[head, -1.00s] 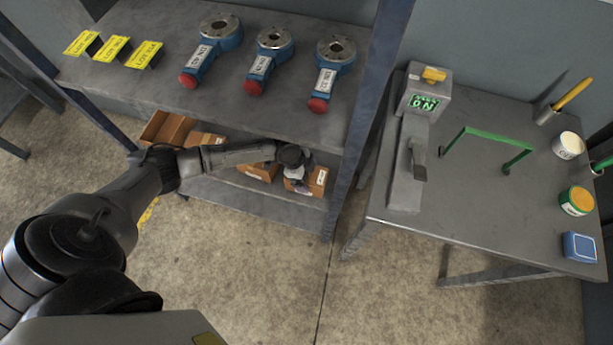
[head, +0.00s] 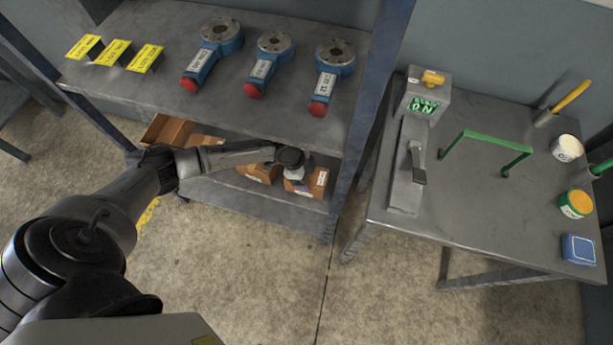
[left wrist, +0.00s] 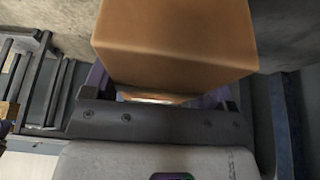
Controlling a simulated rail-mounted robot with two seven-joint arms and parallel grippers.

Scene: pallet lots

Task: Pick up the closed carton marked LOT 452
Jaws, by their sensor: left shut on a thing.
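A closed brown carton (head: 317,184) is at the right end of the lower shelf, with a white label too small to read. My left gripper (head: 295,176) reaches in under the upper shelf and is shut on this carton. In the left wrist view the carton (left wrist: 175,42) fills the top middle, between the purple fingers of the left gripper (left wrist: 160,92). No lot number can be read on it, and I cannot tell whether it is clear of the shelf. My right gripper is not in view.
More cartons stand left on the lower shelf (head: 250,203): a closed one (head: 258,174) beside the held carton and an open one (head: 170,131). The upper shelf (head: 150,88) hangs close above, with a post (head: 357,125) at right. The floor in front is clear.

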